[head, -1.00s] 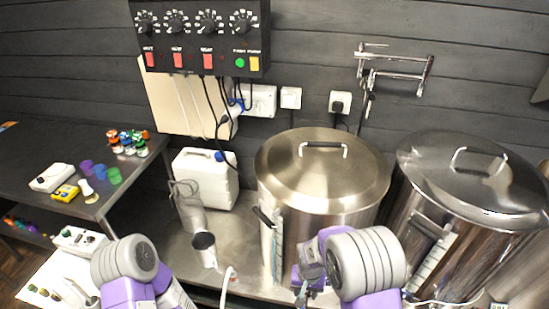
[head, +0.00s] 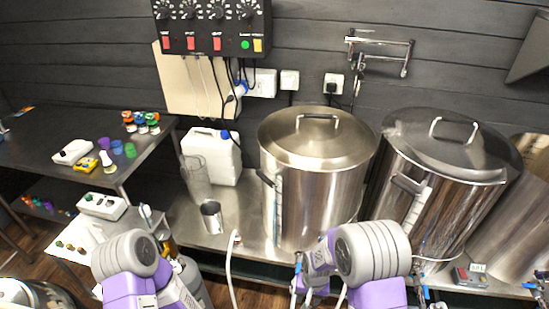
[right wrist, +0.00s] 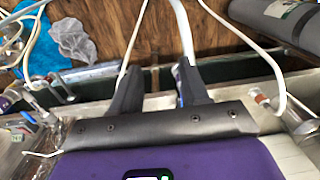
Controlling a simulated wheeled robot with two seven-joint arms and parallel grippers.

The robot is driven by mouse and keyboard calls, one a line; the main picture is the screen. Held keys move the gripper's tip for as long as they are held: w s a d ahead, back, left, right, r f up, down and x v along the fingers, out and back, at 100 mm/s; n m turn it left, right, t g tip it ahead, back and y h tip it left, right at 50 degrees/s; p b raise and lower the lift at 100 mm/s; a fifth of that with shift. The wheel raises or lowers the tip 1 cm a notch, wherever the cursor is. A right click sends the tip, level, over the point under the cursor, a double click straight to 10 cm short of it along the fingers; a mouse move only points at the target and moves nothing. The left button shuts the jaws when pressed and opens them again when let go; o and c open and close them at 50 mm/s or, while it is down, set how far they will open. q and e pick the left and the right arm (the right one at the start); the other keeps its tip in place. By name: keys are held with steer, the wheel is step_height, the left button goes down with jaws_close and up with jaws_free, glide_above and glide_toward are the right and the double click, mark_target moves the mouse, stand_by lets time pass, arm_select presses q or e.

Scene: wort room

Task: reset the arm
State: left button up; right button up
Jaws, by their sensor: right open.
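My right arm (head: 370,250) stands in front of the large lidded steel kettle in the head view. My right gripper (right wrist: 158,84) shows in the right wrist view. Its two dark fingers are apart and I see nothing held between them. Pale hoses pass behind the fingers, over the wooden floor; I cannot tell if they touch. My left arm (head: 132,262) is at the lower left of the head view, bent. Its gripper is not visible.
The middle kettle (head: 315,190) and right kettle (head: 420,215) stand close ahead, with a third at the right edge. A steel cup (head: 211,216) and white jerrycan (head: 212,160) stand left of them. Hoses (head: 232,270) hang at the bench front. A dark table (head: 60,125) is left.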

arm_select(q)
step_height(320, 180, down, 9)
steer(key=b, duration=0.8)
steer(key=shift+w, duration=0.45)
arm_select(e)
steer(key=s+f+y, duration=0.3)
steer(key=s+f, duration=1)
steer(key=f, duration=0.3)
steer(key=shift+a+f+m+t+y, duration=0.3)
steer(key=shift+a+f+t, duration=0.05)
steer(key=shift+a+t, duration=0.05)
